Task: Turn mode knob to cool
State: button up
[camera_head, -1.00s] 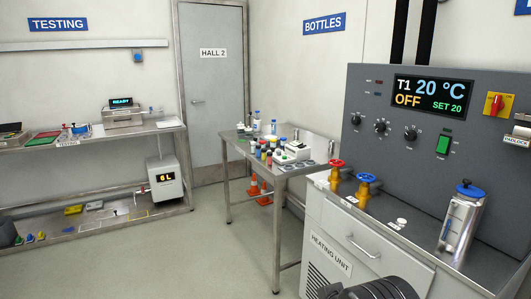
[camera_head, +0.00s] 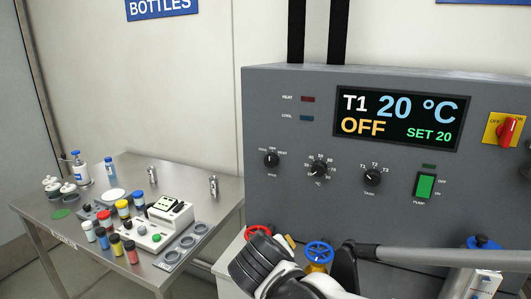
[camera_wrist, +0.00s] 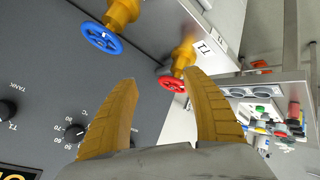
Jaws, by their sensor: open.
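The mode knob (camera_head: 271,158) is a small black dial at the left of the grey control panel (camera_head: 400,220), marked MODE below, with labels around its top. Its pointer is too small to read surely. The display (camera_head: 401,118) reads T1, 20 °C, OFF, SET 20. My gripper (camera_wrist: 155,82) is open and empty in the wrist view, its two yellow fingers spread before the tilted panel. The temperature knob (camera_wrist: 73,132) is just left of the left finger there. I cannot make out the mode knob in that view; the left finger may hide it.
A blue valve wheel (camera_wrist: 101,38) and a red valve wheel (camera_wrist: 171,84) lie beyond my fingertips in the wrist view. The tank knob (camera_head: 372,177) and green pump switch (camera_head: 425,186) are farther right on the panel. A bottle table (camera_head: 215,215) stands at left.

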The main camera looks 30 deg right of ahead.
jog(key=w+d+r+t+h+p, duration=0.2)
jog(key=w+d+r+h+p, duration=0.15)
jog(key=w+r, duration=0.4)
jog(key=n+t+h+p, duration=0.1)
jog(key=n+t+h, duration=0.1)
jog(key=t+h, duration=0.1)
send_near(270, 162)
jog(key=shift+h, duration=0.25)
jog(key=b+x, duration=0.2)
jog(key=x, duration=0.8)
jog(key=shift+a+f, duration=0.1)
jog(key=shift+f, duration=0.05)
jog(key=c, duration=1.2)
